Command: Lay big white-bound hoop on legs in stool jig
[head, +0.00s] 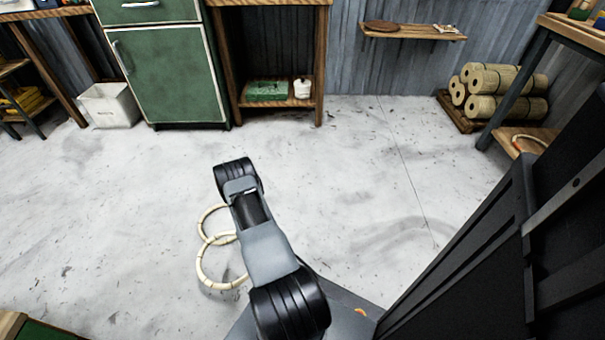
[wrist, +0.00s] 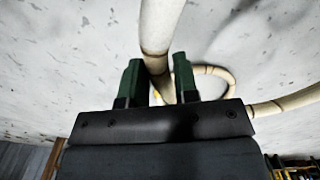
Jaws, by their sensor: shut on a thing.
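In the wrist view my gripper (wrist: 158,76) has its two green fingers on either side of a thick cream hoop (wrist: 161,28) with dark joint lines, and is shut on it. The tube rises out of the top of the picture. Another curved stretch of cream cane (wrist: 238,92) shows behind the right finger. In the head view two cream rings, an upper one (head: 203,216) and a lower one (head: 203,270), overlap left of my arm, above the floor. My arm hides the gripper there. I cannot tell which ring is held, or the binding colour. No stool jig is recognisable.
A green cabinet (head: 167,75) and a wooden shelf unit (head: 322,60) stand at the back, with a white bin (head: 108,106) at left. Rolled bundles (head: 497,82) lie at back right. A wood-edged green surface (head: 42,331) shows at bottom left. The middle floor is clear.

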